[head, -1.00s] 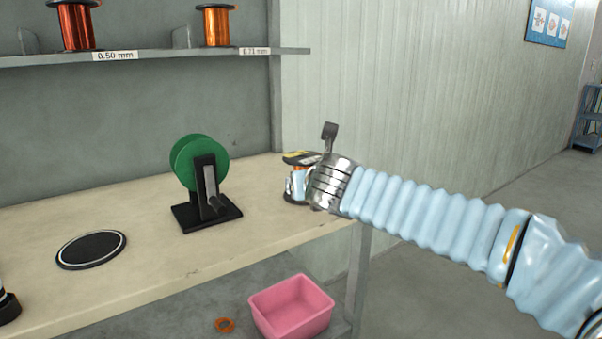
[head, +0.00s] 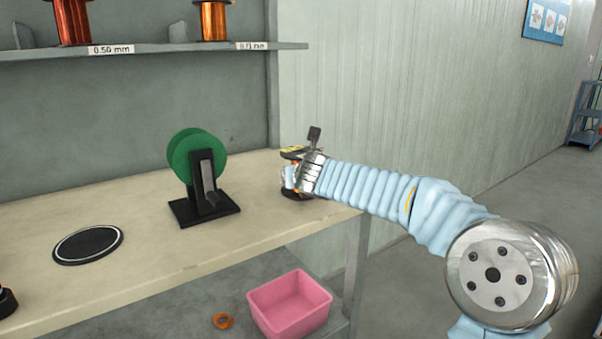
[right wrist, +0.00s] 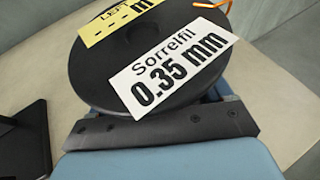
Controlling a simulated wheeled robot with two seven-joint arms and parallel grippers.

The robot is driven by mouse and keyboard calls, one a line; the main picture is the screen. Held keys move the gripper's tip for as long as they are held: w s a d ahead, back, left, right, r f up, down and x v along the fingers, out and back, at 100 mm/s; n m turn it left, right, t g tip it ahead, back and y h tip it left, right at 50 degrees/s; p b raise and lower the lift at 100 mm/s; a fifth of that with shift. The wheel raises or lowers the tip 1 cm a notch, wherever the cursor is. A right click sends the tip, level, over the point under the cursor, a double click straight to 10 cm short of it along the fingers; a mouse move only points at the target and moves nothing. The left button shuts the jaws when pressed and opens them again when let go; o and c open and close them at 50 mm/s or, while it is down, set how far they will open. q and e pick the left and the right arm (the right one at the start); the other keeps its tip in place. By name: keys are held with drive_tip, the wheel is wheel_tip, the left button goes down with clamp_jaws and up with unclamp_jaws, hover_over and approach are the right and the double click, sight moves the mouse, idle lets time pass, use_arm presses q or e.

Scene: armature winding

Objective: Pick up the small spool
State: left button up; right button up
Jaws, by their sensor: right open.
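The small spool (head: 293,152) stands upright at the right end of the workbench, with a dark top flange and a little copper showing near its foot. In the right wrist view its black flange (right wrist: 95,80) fills the upper middle, with a white "Sorrelfil 0.35 mm" label and a yellow label. My right gripper (head: 290,178) is open at the spool's side, level with its body. The spool's flange hides the fingertips in the wrist view, so I cannot tell whether they touch it. My left gripper is not in view.
A green reel on a black stand (head: 200,165) is left of the spool. A round black disc (head: 88,246) lies on the bench (head: 140,225). Larger copper spools (head: 214,22) stand on the shelf above. A pink bin (head: 290,306) and an orange ring (head: 222,321) are below.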

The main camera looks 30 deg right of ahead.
drive_tip(key=c, duration=1.2)
drive_tip(key=shift+r, duration=0.1)
drive_tip(key=shift+c, duration=0.2)
